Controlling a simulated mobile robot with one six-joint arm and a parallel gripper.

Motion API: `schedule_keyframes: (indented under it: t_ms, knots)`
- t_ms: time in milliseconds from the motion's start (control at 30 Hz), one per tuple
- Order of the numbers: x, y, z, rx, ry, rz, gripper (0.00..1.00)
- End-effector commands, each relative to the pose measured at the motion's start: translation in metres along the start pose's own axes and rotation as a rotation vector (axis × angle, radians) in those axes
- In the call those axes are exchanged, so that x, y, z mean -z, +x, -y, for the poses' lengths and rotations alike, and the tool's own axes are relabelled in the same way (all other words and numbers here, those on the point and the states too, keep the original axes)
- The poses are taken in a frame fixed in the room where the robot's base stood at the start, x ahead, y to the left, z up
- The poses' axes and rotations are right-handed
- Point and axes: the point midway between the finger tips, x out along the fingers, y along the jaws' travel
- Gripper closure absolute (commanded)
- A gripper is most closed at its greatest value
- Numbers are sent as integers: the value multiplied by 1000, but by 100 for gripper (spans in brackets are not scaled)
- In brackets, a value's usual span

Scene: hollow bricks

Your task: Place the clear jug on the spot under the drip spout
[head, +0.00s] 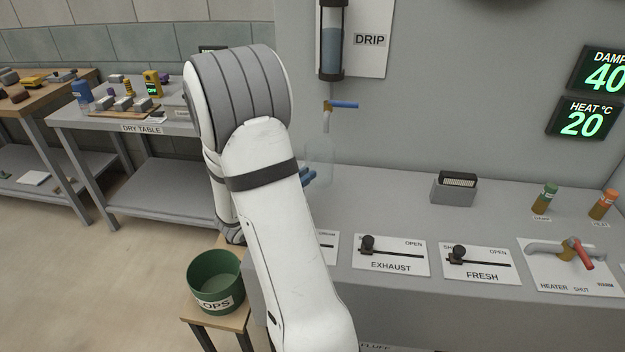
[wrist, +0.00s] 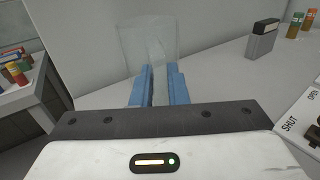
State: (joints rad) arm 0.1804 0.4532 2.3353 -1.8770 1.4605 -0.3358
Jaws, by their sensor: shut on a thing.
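The clear jug (wrist: 132,48) stands out faintly as a see-through shape between and beyond the blue fingers of my gripper (wrist: 158,88) in the wrist view. My gripper is shut on it. In the head view the jug (head: 319,158) shows faintly just right of my arm, below the drip spout (head: 327,118) with its blue handle. My gripper's blue fingers (head: 308,177) show at its lower left, mostly hidden behind my arm. The spot under the spout is not clear to see, and I cannot tell whether the jug touches the bench.
A grey block-like box (head: 454,190) and the EXHAUST slider panel (head: 391,256) are on the bench to the right. A green slops bucket (head: 214,283) stands on a stool at the lower left. The bench between jug and box is clear.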

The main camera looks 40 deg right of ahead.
Motion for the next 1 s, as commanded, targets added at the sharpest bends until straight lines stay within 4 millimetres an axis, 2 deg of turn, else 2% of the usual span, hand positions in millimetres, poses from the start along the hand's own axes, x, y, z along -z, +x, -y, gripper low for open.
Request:
schedule_keyframes:
  t_ms: [100, 200, 333, 567, 967, 1000]
  knots:
    - [-1, 20, 0, 2, 0, 0, 100]
    - [0, 26, 0, 1, 0, 0, 100]
    - [7, 28, 0, -1, -3, 0, 100]
    - [34, 28, 0, 0, -3, 0, 100]
    - [41, 28, 0, 1, 1, 1, 100]
    - [39, 28, 0, 1, 1, 0, 83]
